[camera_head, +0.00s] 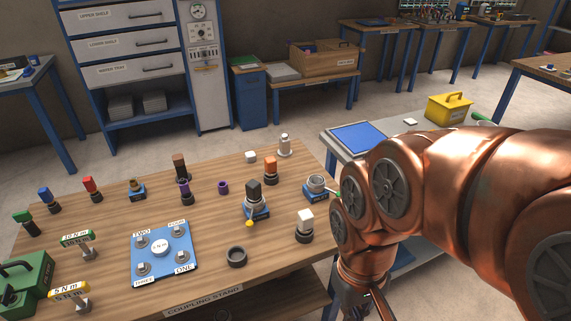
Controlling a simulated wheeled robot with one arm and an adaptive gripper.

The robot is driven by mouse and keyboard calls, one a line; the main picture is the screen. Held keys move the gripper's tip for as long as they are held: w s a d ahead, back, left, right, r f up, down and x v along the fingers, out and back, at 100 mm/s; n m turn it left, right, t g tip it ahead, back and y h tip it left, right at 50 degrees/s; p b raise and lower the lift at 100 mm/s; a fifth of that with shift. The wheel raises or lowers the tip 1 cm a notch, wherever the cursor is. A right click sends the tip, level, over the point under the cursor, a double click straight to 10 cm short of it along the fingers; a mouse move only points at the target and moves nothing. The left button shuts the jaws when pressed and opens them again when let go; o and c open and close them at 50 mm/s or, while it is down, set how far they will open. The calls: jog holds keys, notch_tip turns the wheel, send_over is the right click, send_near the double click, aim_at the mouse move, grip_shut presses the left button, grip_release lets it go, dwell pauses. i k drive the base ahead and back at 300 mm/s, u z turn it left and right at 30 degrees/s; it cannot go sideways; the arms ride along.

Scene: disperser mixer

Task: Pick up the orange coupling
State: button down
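The orange coupling (270,165) stands upright on the wooden table, toward the right of its back half, with an orange block-shaped top and a dark round base. My gripper (364,303) is at the bottom of the view, right of the table's front right part and well apart from the coupling. It points downward, and its fingertips are cut off by the picture edge, so I cannot tell whether it is open or shut. Nothing covers the orange coupling.
A black-topped piece on a blue stand (254,196) is in front of the coupling. A silver-grey piece (285,146) stands behind it, and a blue-based cup (316,186) is to its right. A white-topped piece (305,222) and dark ring (236,257) are nearer. Blue plate (180,276) lies left.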

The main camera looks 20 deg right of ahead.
aim_at(270, 162)
jog(key=u, duration=3.55)
jog(key=k, duration=2.1)
jog(key=z, duration=1.35)
jog(key=i, duration=0.5)
jog(key=u, duration=0.05)
